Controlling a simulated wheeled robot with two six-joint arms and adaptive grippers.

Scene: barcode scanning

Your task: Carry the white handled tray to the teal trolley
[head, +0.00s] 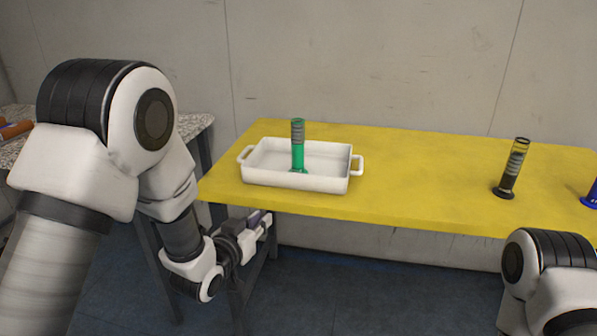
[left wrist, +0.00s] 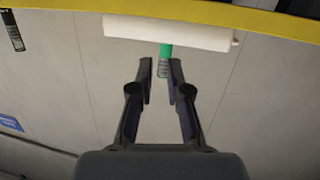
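The white handled tray (head: 318,182) stands on the yellow table near its left end, with a loop handle at each short end. A cylinder with green contents (head: 298,152) stands upright inside it. In the left wrist view the tray (left wrist: 165,32) shows beyond the fingers, with the green cylinder (left wrist: 165,52) projecting past its edge. My left gripper (head: 262,222) is below and in front of the table's near edge, apart from the tray. Its fingers (left wrist: 160,72) are spread, with nothing held. My right gripper is out of view. The teal trolley shows in neither view.
The yellow table (head: 420,180) is clear right of the tray up to a dark cylinder (head: 511,170). A blue-based object (head: 592,194) is cut off at the right edge. A speckled table (head: 190,124) stands at left, partly behind my left arm.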

